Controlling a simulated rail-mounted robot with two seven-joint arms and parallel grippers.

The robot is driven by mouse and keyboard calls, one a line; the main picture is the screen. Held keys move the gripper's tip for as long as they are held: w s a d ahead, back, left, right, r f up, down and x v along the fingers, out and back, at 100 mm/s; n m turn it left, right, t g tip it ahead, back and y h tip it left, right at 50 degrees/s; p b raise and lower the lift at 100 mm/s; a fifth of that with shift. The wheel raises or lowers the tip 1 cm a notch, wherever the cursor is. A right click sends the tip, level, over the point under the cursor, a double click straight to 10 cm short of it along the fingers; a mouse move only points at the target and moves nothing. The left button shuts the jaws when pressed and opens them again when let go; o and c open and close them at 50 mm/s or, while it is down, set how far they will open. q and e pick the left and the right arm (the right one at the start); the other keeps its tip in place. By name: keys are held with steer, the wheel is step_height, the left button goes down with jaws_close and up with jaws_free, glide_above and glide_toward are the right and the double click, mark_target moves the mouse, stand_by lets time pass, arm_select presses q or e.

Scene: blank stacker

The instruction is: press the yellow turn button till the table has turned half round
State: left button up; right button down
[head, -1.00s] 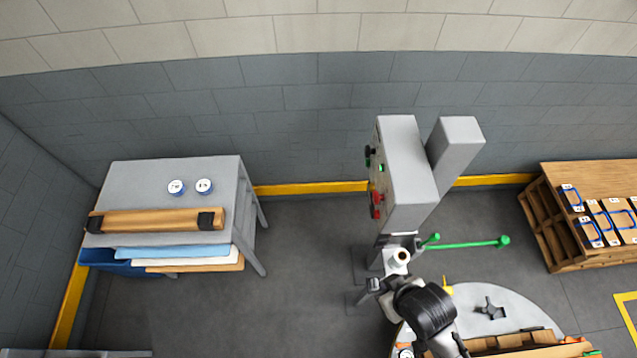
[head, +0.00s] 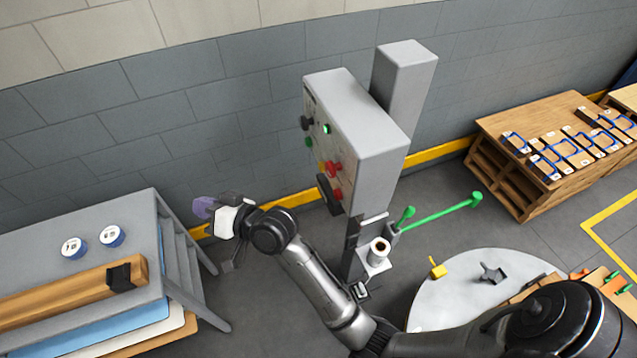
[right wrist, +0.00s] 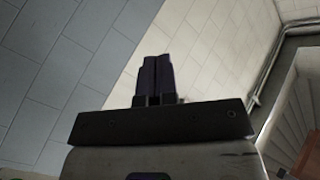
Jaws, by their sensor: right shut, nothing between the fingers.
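The grey control box (head: 375,140) stands on its post in the head view. Its face, seen at a steep angle, carries red knobs (head: 334,168), green lights and black knobs. A small yellowish patch shows beside the red knobs, but I cannot tell whether it is the yellow turn button. The round grey table (head: 440,305) is at lower right, partly hidden by my right arm. My right gripper (head: 203,208) is shut and empty, left of the box and apart from its face. Its dark fingers (right wrist: 154,75) are together in the right wrist view, against bare walls. My left gripper is out of view.
Green rods (head: 440,220) stick out right of the post. A pallet (head: 510,165) with boxes stands farther right. A yellow piece (head: 437,267) sits on the round table.

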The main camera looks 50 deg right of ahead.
mark_target(322, 167)
steer(key=w+d+r+m+t+h+b, duration=0.1)
steer(key=w+d+m+t+h+b, duration=0.45)
steer(key=m+h, duration=0.85)
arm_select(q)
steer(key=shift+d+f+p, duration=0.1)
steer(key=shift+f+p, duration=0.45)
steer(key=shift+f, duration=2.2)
arm_select(e)
steer(key=s+d+f+m+g+h, duration=0.3)
steer(key=d+f+m+g+h, duration=0.1)
steer(key=m, duration=1)
steer(key=s+d+f+m+g+h, duration=0.3)
steer(key=d+m+g+h, duration=0.4)
steer(key=m+g, duration=0.4)
steer(key=shift+s+f+m+h, duration=0.4)
steer(key=shift+m+h, duration=0.5)
steer(key=shift+m, duration=0.5)
steer(key=shift+w, duration=0.1)
arm_select(q)
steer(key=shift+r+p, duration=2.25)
steer(key=shift+p, duration=0.05)
arm_select(e)
steer(key=s+d, duration=0.3)
steer(key=d, duration=0.4)
steer(key=shift+s+d, duration=0.35)
steer(key=shift+d, duration=0.05)
